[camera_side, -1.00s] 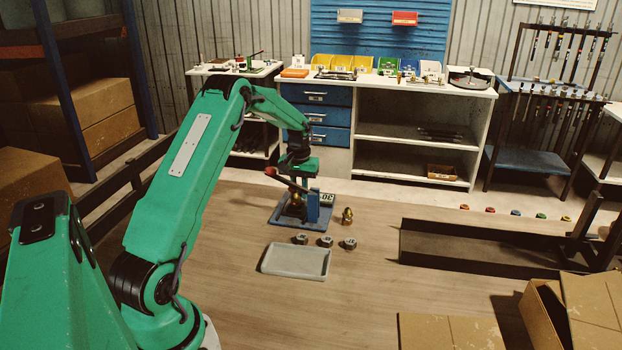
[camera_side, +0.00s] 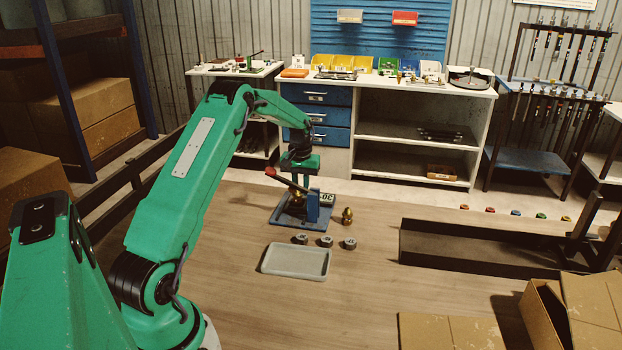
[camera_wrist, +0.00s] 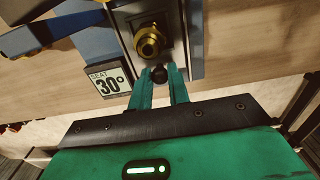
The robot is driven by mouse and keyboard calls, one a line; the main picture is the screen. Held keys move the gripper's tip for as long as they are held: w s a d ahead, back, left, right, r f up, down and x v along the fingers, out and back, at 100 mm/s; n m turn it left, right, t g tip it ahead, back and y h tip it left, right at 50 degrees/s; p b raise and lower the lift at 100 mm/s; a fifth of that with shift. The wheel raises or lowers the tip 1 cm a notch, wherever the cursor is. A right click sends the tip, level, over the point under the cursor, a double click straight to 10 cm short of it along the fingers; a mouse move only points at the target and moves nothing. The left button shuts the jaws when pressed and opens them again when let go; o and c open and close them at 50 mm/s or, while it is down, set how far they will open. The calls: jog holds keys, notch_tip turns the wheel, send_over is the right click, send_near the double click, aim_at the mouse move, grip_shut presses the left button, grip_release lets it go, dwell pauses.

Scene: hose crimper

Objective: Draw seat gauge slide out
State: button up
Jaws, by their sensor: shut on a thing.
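The blue hose crimper (camera_side: 312,207) stands on its blue base plate (camera_side: 283,221), with a red-tipped lever (camera_side: 271,172) leaning up to the left. A "SEAT 30°" plate (camera_wrist: 111,83) is beside the crimper in the wrist view. A brass fitting (camera_wrist: 149,42) sits in the machine. My gripper (camera_wrist: 159,80) has both green fingers around a small dark round knob (camera_wrist: 159,73) just below the fitting, and is shut on it. The knob appears to belong to the seat gauge slide; the slide's body cannot be made out. In the side view my gripper is over the crimper, its fingertips hidden.
A grey tray (camera_side: 295,276) lies in front of the crimper, with three dark ring-like parts (camera_side: 326,241) behind it. A brass fitting (camera_side: 347,216) stands right of the crimper. A dark metal channel (camera_side: 480,248) lies further right. The table between is clear.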

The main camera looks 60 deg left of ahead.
jog(key=shift+w+a, duration=0.95)
jog(key=shift+w, duration=0.15)
dwell(0.6)
jog(key=o, duration=1.6)
jog(key=shift+s, duration=0.1)
jog(key=shift+c, duration=0.2)
jog(key=shift+r, duration=0.15)
notch_tip(320, 180, up, 9)
dwell(0.5)
dwell(0.3)
